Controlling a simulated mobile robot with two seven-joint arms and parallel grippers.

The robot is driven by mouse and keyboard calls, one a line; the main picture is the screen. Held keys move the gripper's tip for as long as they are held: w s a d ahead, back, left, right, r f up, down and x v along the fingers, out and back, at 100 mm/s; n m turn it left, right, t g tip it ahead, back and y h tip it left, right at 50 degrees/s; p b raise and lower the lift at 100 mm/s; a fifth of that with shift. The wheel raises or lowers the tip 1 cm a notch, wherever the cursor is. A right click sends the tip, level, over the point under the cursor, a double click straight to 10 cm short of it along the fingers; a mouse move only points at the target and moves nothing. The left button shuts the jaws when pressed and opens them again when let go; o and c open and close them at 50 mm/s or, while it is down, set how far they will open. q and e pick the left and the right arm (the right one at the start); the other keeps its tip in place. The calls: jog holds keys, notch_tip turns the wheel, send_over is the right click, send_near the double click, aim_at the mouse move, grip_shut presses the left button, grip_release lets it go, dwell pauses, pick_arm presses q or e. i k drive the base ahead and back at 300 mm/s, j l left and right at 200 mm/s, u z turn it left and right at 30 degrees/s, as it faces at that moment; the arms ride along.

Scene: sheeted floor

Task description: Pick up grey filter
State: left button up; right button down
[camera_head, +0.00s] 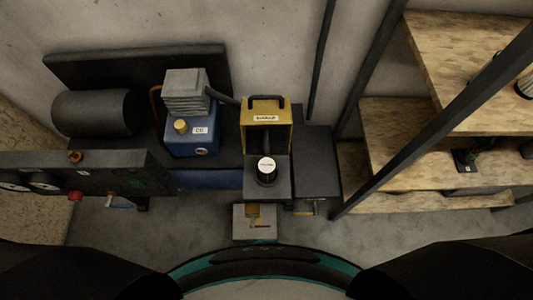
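No part is clearly marked as the grey filter, and I cannot tell which thing it is. A short dark cylinder with a white labelled top (267,171) stands on a dark ledge in front of the yellow housing (266,115). A pale cylindrical part (525,85), cut off by the frame, sits on the upper wooden shelf at the far right. A grey ribbed block (187,90) sits on top of a blue machine (192,136). Neither gripper shows; only dark parts of my own body fill the bottom corners.
A black tank (95,112) and a dark panel with gauges and a red knob (75,182) stand at left. A small grey box (254,221) is below the ledge. Wooden shelves (410,145) with dark metal posts stand at right. Some grey floor (400,228) is clear.

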aim_at(266, 165)
jog(key=l+z, duration=0.35)
jog(key=l, duration=0.15)
jog(key=i+l+z, duration=0.1)
jog(key=l+z, duration=0.2)
jog(key=l, duration=0.2)
jog(key=i+l+z, duration=0.15)
jog(key=l+z, duration=0.2)
jog(key=l, duration=0.15)
